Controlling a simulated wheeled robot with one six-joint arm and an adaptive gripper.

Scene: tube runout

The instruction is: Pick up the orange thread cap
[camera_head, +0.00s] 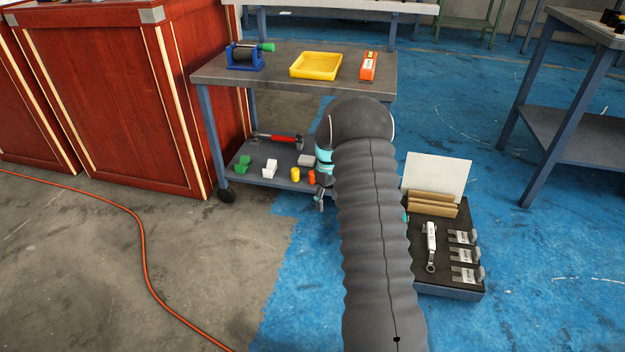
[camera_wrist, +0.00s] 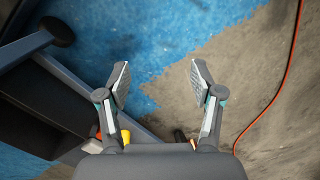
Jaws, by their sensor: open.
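The orange thread cap (camera_head: 312,177) appears as a small orange piece on the lower shelf of the cart (camera_head: 262,172), near its right front, just right of a yellow piece (camera_head: 295,174). My arm stands close to its right. My gripper (camera_wrist: 161,84) is open and empty, with bare floor between its fingers in the wrist view. A bit of orange (camera_wrist: 98,133) shows at the lower left of the wrist view, partly hidden behind the left finger, beside yellow (camera_wrist: 126,136). In the head view my gripper (camera_head: 321,201) is small, in front of the shelf edge, with its fingertips hard to make out.
The lower shelf also holds green (camera_head: 243,165) and white (camera_head: 269,168) pieces, a grey block (camera_head: 305,160) and a red-handled tool (camera_head: 276,138). The cart's top (camera_head: 290,92) overhangs them. A black tool tray (camera_head: 447,287) stands right of my arm.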

